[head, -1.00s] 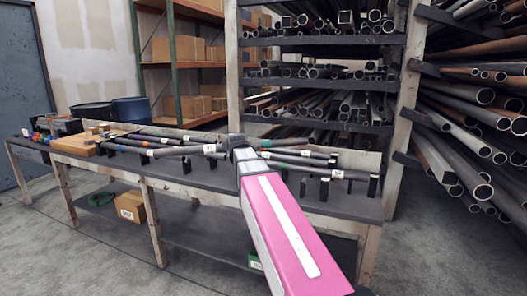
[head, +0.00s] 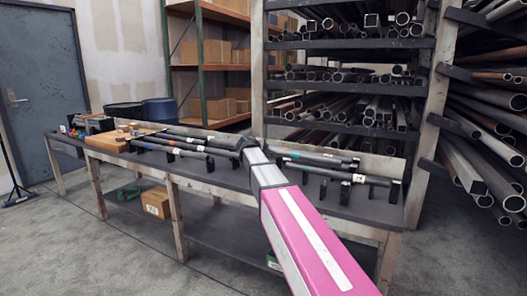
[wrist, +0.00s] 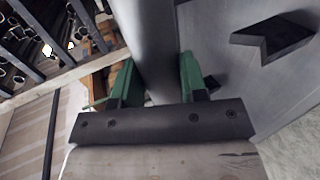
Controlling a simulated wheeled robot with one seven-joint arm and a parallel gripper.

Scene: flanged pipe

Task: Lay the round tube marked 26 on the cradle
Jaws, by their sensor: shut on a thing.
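My gripper (head: 246,146) is over the bench, at the end of my pink arm. In the wrist view its two green fingers (wrist: 157,78) are shut on a round grey tube (wrist: 148,30), which runs up out of the picture between them. No number can be read on the held tube. A black V-notched cradle block (wrist: 272,38) shows right of the tube, apart from it, on the grey bench top. In the head view several black supports, one of them a block (head: 395,190), stand at the bench's right part. Which supports form the cradle, I cannot tell.
The long bench (head: 225,180) carries several labelled tubes at left (head: 185,148) and right (head: 318,170) of my gripper. A rack of pipes (head: 345,90) stands close behind. Open floor lies in front.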

